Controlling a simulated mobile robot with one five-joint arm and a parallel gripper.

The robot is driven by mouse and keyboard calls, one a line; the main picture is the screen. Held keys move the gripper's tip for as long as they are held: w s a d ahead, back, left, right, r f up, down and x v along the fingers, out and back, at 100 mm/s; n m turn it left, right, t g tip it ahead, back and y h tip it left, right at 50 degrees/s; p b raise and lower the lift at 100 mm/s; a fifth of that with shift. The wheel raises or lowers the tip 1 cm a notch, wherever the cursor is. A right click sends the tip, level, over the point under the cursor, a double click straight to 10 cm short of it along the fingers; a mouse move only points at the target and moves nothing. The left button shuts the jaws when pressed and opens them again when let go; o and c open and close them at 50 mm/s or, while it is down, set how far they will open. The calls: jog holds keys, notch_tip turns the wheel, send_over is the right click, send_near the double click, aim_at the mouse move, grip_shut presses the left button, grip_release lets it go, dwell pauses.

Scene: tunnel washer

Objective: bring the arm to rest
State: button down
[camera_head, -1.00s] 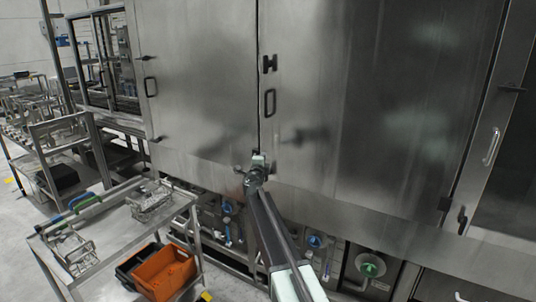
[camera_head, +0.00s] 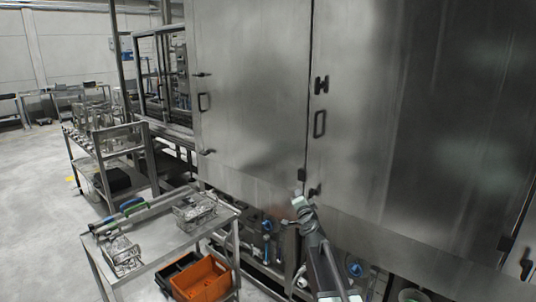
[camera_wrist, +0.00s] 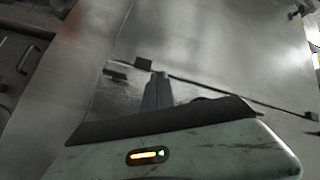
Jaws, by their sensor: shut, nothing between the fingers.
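My gripper (camera_head: 299,201) is at the end of my raised arm, in front of the lower part of the washer's steel doors in the head view. In the wrist view the narrow dark fingers of my gripper (camera_wrist: 158,90) are together, with nothing between them. They point toward the steel panels of the washer (camera_wrist: 215,50). Whether any gap is left between the fingertips and the panel is hard to tell.
The tunnel washer (camera_head: 255,90) fills the middle and right. A steel cart (camera_head: 160,245) with wire baskets stands at the lower left, with an orange bin (camera_head: 203,280) beneath. Another cart (camera_head: 110,160) stands behind it. Open floor (camera_head: 40,210) lies at the far left.

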jog(key=s+a+f+n+g+y, duration=0.3)
jog(key=s+a+f+n+g, duration=0.15)
jog(key=s+f+n, duration=0.35)
jog(key=s+d+f+n+g+h, duration=0.1)
jog(key=s+f+g, duration=0.3)
jog(key=s, duration=0.5)
jog(key=s+d+f+n+g+h, duration=0.1)
jog(key=s+d+f+g, duration=0.3)
jog(key=s, duration=0.6)
jog(key=s+d+f+n+g+h, duration=0.1)
jog(key=s+f+g, duration=0.4)
jog(key=s, duration=0.5)
notch_tip(320, 180, down, 2)
jog(key=shift+d+f+h, duration=0.2)
jog(key=shift+d+h, duration=0.3)
jog(key=shift+d, duration=0.65)
